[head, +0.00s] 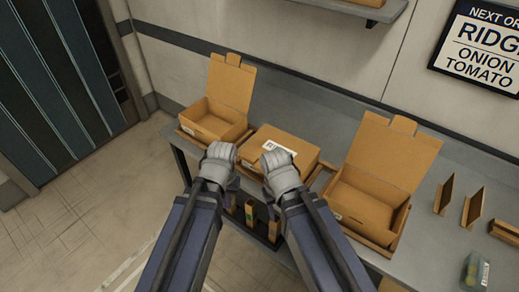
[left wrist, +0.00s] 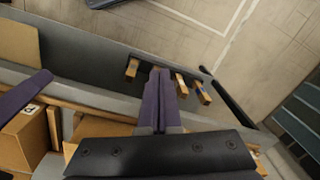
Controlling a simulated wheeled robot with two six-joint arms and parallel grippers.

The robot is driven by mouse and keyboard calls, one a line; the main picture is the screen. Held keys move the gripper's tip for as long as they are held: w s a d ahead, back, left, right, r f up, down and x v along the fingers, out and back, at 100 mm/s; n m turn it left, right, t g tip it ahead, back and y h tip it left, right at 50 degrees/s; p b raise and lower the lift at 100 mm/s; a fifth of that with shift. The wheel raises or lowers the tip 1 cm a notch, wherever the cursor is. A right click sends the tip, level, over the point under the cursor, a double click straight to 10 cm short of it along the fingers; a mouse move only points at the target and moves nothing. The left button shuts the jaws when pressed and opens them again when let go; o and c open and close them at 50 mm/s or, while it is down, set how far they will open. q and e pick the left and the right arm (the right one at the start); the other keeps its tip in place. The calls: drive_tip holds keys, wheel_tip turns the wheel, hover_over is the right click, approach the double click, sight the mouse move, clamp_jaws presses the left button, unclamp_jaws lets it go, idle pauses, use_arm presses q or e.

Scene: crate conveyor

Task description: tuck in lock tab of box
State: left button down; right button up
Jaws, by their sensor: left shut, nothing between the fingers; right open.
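Three brown cardboard boxes stand in a row on the grey counter in the head view. The middle box (head: 278,143) has its lid down and a white label on top. Its front side is partly hidden by my grippers, and I cannot see its lock tab. My left gripper (head: 233,184) is at its front left, fingers shut and empty; the purple fingers show together in the left wrist view (left wrist: 160,95). My right gripper (head: 268,190) is open at the front of the same box, its fingers mostly hidden behind the wrist.
The left box (head: 215,118) and right box (head: 368,207) stand open with lids raised, tabs at the top. Upright brown dividers (head: 472,207) and a clear container (head: 475,272) are at the right. Several wooden-looking pieces (left wrist: 132,69) stick out along the counter's front.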

use_arm(q)
drive_tip(key=w+a+r+n+p, duration=0.2)
drive_tip(key=w+r+p, duration=0.2)
drive_tip(key=r+p, duration=0.5)
wheel_tip(320, 180, up, 6)
drive_tip(key=n+p, duration=0.5)
drive_tip(key=n, duration=0.6)
hover_over(260, 169)
drive_tip(key=shift+d+r+h, duration=0.1)
drive_tip(key=shift+r+h, duration=0.1)
drive_tip(key=shift+h, duration=0.1)
use_arm(e)
wheel_tip(260, 169, up, 16)
drive_tip(key=shift+w+f, duration=0.25)
drive_tip(key=shift+w, duration=0.05)
use_arm(q)
drive_tip(key=shift+f+b, duration=0.1)
drive_tip(key=shift+b, duration=0.3)
use_arm(e)
drive_tip(key=shift+a+f, duration=0.1)
use_arm(q)
wheel_tip(260, 169, down, 14)
drive_tip(key=b, duration=1.3)
drive_tip(key=shift+b, duration=0.4)
use_arm(e)
wheel_tip(260, 169, down, 14)
